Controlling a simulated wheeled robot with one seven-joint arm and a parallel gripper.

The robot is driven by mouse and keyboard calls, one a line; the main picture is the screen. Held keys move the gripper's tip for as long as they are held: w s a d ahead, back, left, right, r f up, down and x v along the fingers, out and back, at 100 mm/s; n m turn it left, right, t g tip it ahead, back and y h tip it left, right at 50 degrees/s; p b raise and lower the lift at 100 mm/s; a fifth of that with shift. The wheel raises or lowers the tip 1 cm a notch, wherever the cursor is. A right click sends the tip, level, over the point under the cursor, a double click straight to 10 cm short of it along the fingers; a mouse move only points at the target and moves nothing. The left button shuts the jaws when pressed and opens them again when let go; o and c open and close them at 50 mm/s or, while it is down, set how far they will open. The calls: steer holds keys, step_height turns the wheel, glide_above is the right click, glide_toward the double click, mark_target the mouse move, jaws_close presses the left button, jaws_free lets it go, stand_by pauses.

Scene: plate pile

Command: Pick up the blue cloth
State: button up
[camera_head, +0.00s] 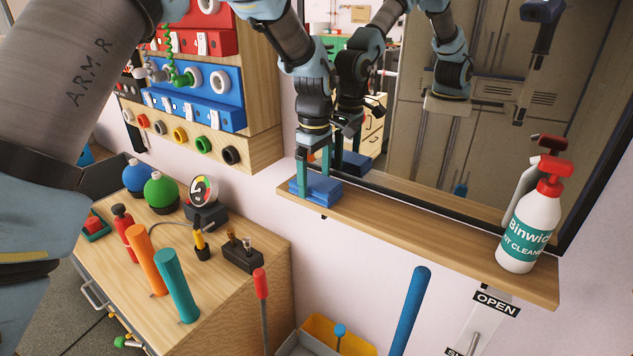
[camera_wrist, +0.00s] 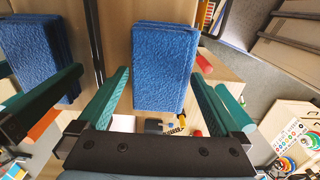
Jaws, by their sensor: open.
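The blue cloth (camera_head: 318,188) is a folded stack lying on the left end of the wooden ledge (camera_head: 420,222) below the mirror. In the wrist view the blue cloth (camera_wrist: 166,62) shows between my two green fingers. My gripper (camera_head: 315,172) points down at the cloth, with its fingers apart on either side. In the wrist view my gripper (camera_wrist: 160,85) is open. I cannot tell whether the fingertips touch the cloth. A second cloth and gripper at the left of the wrist view are the mirror's reflection.
A white spray bottle (camera_head: 529,225) with a red top stands at the ledge's right end. The mirror (camera_head: 420,130) rises right behind the ledge. A wooden workbench (camera_head: 225,290) at lower left holds several tools. The ledge between cloth and bottle is clear.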

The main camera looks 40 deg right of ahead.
steer(key=shift+f, duration=0.55)
steer(key=c, duration=1.1)
